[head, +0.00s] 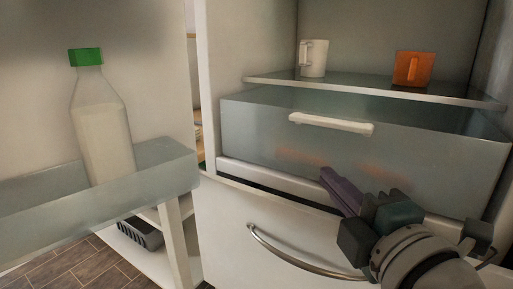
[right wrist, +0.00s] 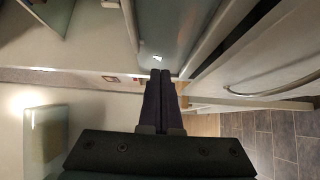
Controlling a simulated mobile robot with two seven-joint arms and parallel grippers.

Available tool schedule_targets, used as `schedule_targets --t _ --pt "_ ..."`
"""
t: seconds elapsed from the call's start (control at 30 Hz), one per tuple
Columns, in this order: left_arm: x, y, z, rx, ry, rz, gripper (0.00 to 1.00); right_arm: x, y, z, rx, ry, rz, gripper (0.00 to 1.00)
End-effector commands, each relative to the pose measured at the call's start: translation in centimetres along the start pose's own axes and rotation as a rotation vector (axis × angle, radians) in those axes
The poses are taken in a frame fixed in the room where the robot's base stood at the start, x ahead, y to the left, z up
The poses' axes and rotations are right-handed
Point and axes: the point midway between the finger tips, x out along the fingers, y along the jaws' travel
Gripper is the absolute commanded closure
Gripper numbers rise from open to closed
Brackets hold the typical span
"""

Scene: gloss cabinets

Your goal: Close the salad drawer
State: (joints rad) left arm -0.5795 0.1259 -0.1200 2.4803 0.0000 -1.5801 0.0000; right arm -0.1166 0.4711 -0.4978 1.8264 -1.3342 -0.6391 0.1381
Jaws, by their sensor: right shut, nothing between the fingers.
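The salad drawer (head: 250,128) is the clear bin with a white handle (head: 331,124), under the glass shelf in the fridge in the head view. Its front stands forward of the shelf edge, so it looks partly pulled out. My right gripper (head: 328,178) is in front of the drawer's lower part, below and right of the handle's middle, with its dark purple fingers shut and empty. I cannot tell whether the fingertips touch the drawer. The closed fingers also show in the right wrist view (right wrist: 160,76). My left gripper is not in view.
A lower white front with a curved metal handle (head: 290,258) lies below the drawer.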

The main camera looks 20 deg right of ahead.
Motion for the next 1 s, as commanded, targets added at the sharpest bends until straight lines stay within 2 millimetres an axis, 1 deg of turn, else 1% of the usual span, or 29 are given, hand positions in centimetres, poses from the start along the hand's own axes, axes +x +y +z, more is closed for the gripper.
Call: schedule_targets --t 0.03,0.1,0.3,0.4,0.5,0.63,1.0 --pt "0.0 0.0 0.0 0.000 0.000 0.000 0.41 1.3 0.2 0.0 -0.001 -0.002 0.005 1.00" --pt "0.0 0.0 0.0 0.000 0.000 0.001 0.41 2.8 0.2 0.0 0.001 -0.002 0.005 1.00" --pt "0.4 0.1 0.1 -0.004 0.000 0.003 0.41 7.0 0.1 0.0 0.001 -0.002 0.003 1.00" --pt "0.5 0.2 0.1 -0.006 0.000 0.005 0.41 8.1 0.0 1.3 -0.003 -0.003 0.002 1.00" --pt "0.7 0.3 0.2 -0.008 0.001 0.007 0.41 8.9 0.0 2.1 -0.001 -0.001 0.001 1.00" --pt "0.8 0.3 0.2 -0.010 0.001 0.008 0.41 9.4 0.0 2.7 0.000 -0.001 0.000 1.00" --pt "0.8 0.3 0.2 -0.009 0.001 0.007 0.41 9.6 0.0 2.9 0.002 -0.001 0.000 1.00"
